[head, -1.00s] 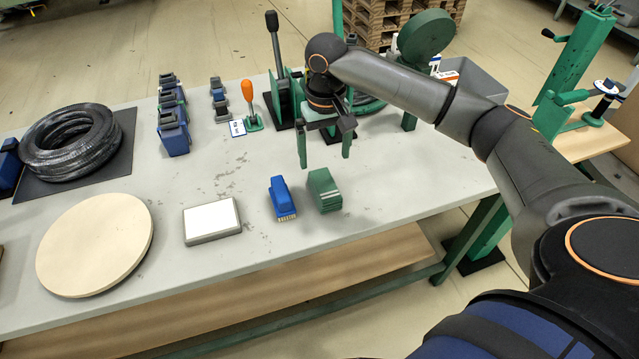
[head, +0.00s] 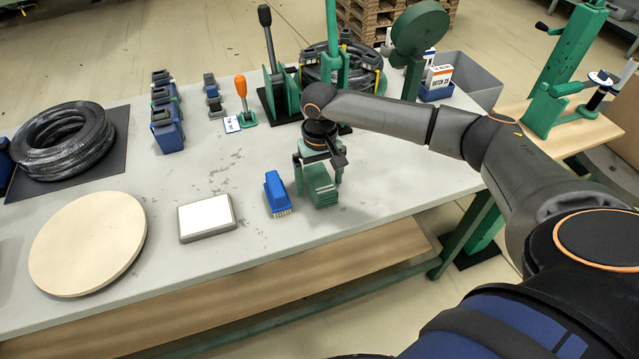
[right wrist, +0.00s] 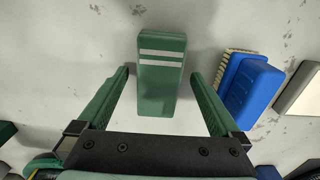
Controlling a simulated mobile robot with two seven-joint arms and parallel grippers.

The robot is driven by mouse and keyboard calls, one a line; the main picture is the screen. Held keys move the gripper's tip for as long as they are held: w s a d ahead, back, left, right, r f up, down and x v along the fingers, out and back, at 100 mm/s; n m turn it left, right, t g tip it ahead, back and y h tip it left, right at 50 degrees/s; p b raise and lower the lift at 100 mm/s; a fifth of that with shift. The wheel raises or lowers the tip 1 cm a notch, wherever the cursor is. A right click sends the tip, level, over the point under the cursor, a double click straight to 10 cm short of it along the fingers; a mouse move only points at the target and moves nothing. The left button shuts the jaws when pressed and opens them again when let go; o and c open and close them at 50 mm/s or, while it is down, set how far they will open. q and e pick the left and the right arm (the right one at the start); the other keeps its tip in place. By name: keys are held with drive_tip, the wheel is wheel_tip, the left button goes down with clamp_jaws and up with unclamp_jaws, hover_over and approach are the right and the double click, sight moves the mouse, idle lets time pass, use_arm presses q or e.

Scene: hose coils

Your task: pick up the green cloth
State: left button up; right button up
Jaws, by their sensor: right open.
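The green cloth (head: 321,186) is a folded block with pale stripes, lying on the grey table beside the blue brush. My right gripper (head: 319,175) is open just above and behind it. In the right wrist view the cloth (right wrist: 161,75) lies ahead of and partly between the two open green fingers (right wrist: 160,85), with a gap on each side. No finger visibly touches it. My left gripper is not in view.
A blue brush (head: 277,194) stands close to the left of the cloth; it also shows in the right wrist view (right wrist: 252,83). A white-topped pad (head: 207,218) and a round wooden disc (head: 88,243) lie further left. A black hose coil (head: 62,140) rests on a dark mat.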

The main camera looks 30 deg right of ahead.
drive_tip(key=c, duration=1.4)
drive_tip(key=shift+r, duration=0.15)
